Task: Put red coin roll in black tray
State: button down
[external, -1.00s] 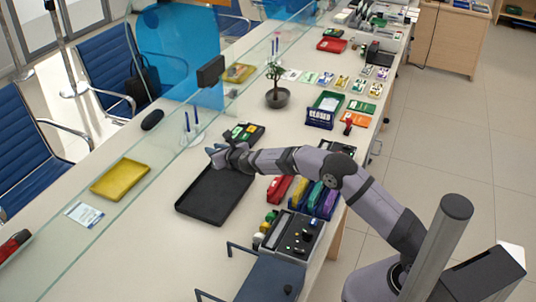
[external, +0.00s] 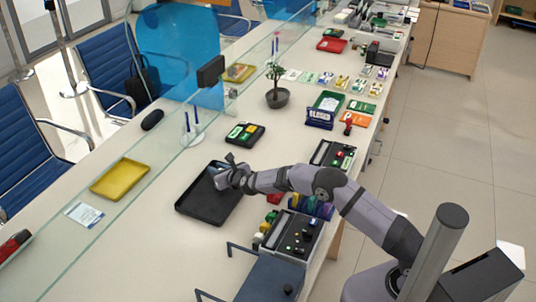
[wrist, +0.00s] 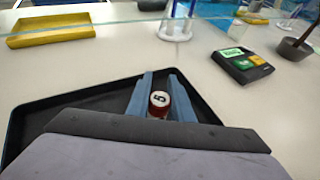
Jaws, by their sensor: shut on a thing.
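The black tray (external: 210,207) lies flat on the counter. In the wrist view its dark floor and raised rim (wrist: 60,95) show around and beyond my gripper. My gripper (external: 222,172) is over the far end of the tray in the external view. In the wrist view my gripper (wrist: 160,98) has its blue fingers shut on the red coin roll (wrist: 158,107), whose pale end carries a dark mark. The roll is between the fingers, over or in the tray; I cannot tell whether it touches the tray floor. The roll is hidden in the external view.
A small keypad device (external: 244,135) stands just beyond the tray. A glass screen with a pen stand (external: 193,130) runs along the left, with a yellow tray (external: 120,178) behind it. Coin holders and a control box (external: 293,234) stand to the right.

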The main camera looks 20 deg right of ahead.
jog(key=shift+f, duration=0.45)
jog(key=shift+f+b, duration=0.2)
jog(key=shift+b, duration=0.1)
jog(key=c, duration=1.6)
grip_release()
jog(key=shift+o, duration=0.2)
jog(key=shift+r, duration=0.15)
jog(key=shift+r+p, duration=0.15)
jog(key=shift+p, duration=0.25)
jog(key=shift+b+v, duration=0.6)
jog(key=shift+v, duration=0.3)
jog(key=shift+b+v, duration=1.25)
jog(key=shift+v, duration=3.85)
